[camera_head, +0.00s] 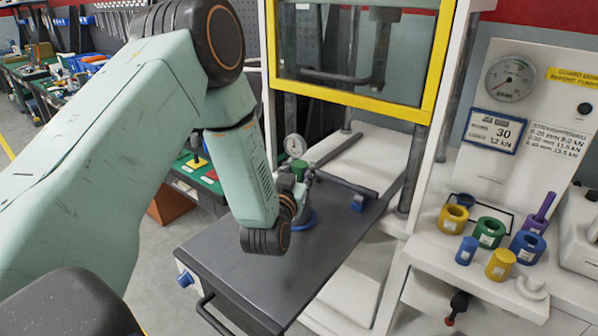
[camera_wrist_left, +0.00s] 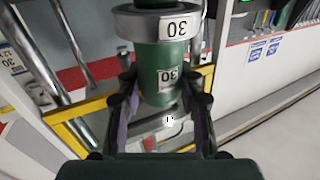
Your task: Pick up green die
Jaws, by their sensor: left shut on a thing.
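My left gripper (camera_head: 297,188) is over the dark sliding plate in front of the press. In the left wrist view, its two fingers (camera_wrist_left: 160,120) are shut on either side of a green cylinder (camera_wrist_left: 160,85) with a "30" label. A grey collar (camera_wrist_left: 155,24), also marked 30, sits against the cylinder. In the head view only a small bit of green (camera_head: 298,168) shows beside the gripper. My right gripper is not in view.
The dark plate (camera_head: 240,265) is mostly bare, with a blue round base (camera_head: 304,222) by the gripper. The yellow-framed guard (camera_head: 350,100) is behind.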

